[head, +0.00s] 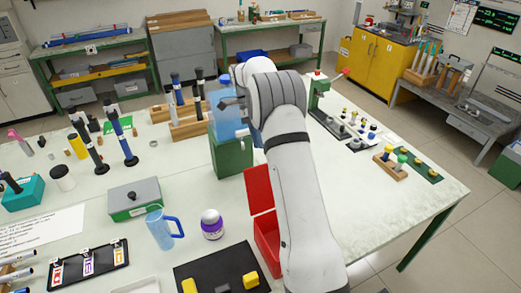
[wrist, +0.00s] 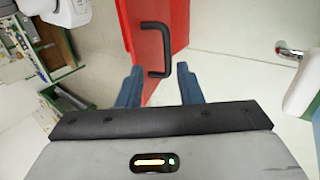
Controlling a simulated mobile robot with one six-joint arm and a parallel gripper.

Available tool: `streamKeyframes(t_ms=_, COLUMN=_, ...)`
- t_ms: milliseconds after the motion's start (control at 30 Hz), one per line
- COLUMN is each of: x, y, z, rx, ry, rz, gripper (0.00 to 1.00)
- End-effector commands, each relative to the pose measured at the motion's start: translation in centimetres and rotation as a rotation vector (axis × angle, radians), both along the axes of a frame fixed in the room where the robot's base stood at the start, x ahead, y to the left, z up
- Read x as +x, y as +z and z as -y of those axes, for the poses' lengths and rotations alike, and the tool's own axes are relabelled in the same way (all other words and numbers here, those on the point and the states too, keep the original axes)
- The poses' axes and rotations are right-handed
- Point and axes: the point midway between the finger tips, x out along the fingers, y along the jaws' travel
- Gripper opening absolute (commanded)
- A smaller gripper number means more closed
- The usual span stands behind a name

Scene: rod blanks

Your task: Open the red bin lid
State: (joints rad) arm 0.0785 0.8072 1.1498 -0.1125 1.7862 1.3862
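The red bin (head: 267,243) stands on the pale workbench, partly hidden by my arm in the head view. Its red lid (head: 258,189) is tilted up at the bin's far side, and the bin's inside shows. In the wrist view the lid (wrist: 178,22) fills the top middle, with a black bar handle (wrist: 166,45) on its face. My gripper (wrist: 159,69) is open, with its two blue fingers apart. The handle's near end shows between the fingertips; I cannot tell whether they touch. In the head view the fingers cannot be made out clearly.
A purple-labelled jar (head: 212,226), a blue mug (head: 160,230) and a grey-green box (head: 134,199) stand left of the bin. A black tray (head: 215,270) lies in front. A green block (head: 232,157) with a clear blue container stands behind.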

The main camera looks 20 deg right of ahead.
Motion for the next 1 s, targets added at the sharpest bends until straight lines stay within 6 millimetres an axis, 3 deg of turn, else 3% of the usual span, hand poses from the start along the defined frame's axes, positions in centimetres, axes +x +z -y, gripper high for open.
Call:
streamKeyframes(t_ms=267, x=0.1, y=0.2, z=0.0, rx=0.0, ry=0.0, rz=-0.001, gripper=0.33)
streamKeyframes(t_ms=467, x=0.1, y=-0.1, z=0.2, rx=0.057, ry=0.069, rz=0.044, gripper=0.16)
streamKeyframes(t_ms=667, x=0.1, y=0.0, z=0.6, rx=0.256, ry=0.394, rz=0.232, gripper=0.0)
streamKeyframes(t_ms=1000, x=-0.6, y=1.7, z=0.9, rx=0.409, ry=1.159, rz=0.562, gripper=0.0)
